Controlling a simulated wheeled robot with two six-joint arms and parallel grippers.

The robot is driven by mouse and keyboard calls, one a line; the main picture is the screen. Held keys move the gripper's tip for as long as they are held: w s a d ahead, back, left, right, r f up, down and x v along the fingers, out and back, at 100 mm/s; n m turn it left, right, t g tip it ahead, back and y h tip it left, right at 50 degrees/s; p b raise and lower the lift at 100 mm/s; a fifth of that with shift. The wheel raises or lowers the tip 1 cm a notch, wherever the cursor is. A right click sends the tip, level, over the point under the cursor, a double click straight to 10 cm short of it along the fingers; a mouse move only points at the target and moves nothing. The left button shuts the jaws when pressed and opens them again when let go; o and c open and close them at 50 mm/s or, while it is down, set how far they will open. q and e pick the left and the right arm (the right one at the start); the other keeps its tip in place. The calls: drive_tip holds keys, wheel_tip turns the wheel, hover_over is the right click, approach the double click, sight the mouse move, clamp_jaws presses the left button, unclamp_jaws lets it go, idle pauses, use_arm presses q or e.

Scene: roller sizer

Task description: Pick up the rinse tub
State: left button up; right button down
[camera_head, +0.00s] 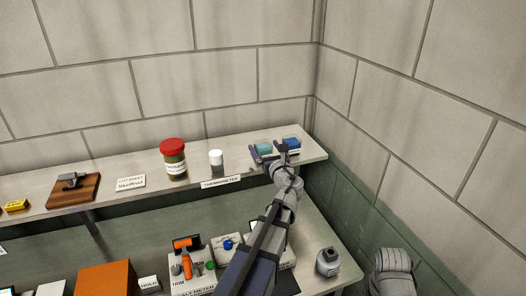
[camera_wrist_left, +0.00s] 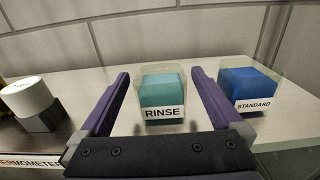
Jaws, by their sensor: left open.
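The rinse tub (camera_wrist_left: 162,90) is a small clear box with a teal block inside and a white RINSE label on its front. It stands upright on the upper shelf near its right end, and its teal part shows in the head view (camera_head: 264,146). My left gripper (camera_head: 269,151) is open and empty at the tub. In the left wrist view its purple fingers are on either side of the tub, with visible gaps on both sides. My right gripper is not in view.
A blue STANDARD tub (camera_wrist_left: 247,84) stands close to the right finger. A white-capped cylinder (camera_head: 216,160) with a dark base and a red-lidded jar (camera_head: 173,159) stand to the left. The wall is behind the shelf. Below is a lower bench with tools and a grey bottle (camera_head: 328,262).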

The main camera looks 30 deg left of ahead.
use_arm(q)
drive_tip(key=shift+x, duration=1.05)
drive_tip(key=c, duration=1.4)
wheel_tip(320, 180, up, 10)
drive_tip(key=p, duration=1)
